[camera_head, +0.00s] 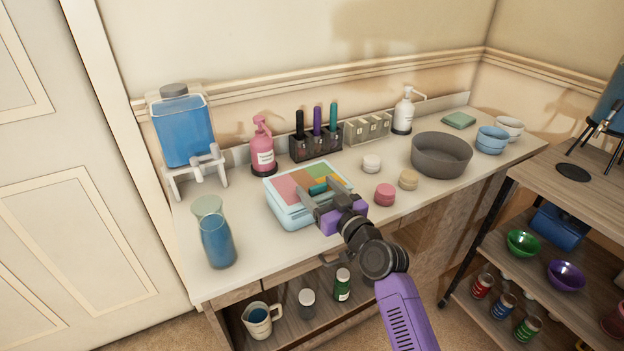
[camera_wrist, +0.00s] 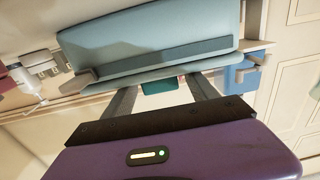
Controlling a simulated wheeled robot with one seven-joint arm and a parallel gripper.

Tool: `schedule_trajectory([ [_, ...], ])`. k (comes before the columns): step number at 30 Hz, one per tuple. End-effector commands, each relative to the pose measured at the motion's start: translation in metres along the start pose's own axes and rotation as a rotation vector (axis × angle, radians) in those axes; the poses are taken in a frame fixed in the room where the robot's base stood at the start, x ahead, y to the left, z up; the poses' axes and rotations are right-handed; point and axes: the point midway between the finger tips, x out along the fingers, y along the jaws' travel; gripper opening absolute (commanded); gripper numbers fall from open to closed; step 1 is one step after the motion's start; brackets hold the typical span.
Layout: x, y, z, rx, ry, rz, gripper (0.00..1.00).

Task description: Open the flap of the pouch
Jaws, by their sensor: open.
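The pouch (camera_head: 285,206) is a light blue, box-like case lying on the counter. Its top is a patchwork of pink, orange, green and yellow. A small teal tab (camera_head: 318,189) shows near its front right edge in the head view. My gripper (camera_head: 320,185) is open over that front edge, with its fingers either side of the tab. In the wrist view the pouch's pale blue side (camera_wrist: 150,40) fills the upper middle, and the teal tab (camera_wrist: 160,87) sits between my two fingers. I cannot tell whether either finger touches it. The flap looks closed.
A blue carafe (camera_head: 217,240) stands left of the pouch. A pink pump bottle (camera_head: 262,148) and a dark pen holder (camera_head: 316,144) stand behind it. Small round jars (camera_head: 385,195) and a grey bowl (camera_head: 441,158) are to the right.

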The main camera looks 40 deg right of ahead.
Motion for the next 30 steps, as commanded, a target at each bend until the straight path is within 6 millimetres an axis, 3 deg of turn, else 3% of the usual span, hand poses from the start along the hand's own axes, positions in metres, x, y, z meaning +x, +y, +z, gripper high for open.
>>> schedule_trajectory([
  [7, 0.029, 0.000, -0.001, -0.001, -0.001, -0.001, 0.67],
  [18, 0.033, 0.000, 0.000, 0.000, 0.000, 0.000, 0.67],
  [28, 0.033, 0.000, 0.000, 0.001, 0.000, 0.000, 0.04],
  [30, 0.033, 0.000, 0.000, 0.001, 0.000, 0.000, 0.00],
])
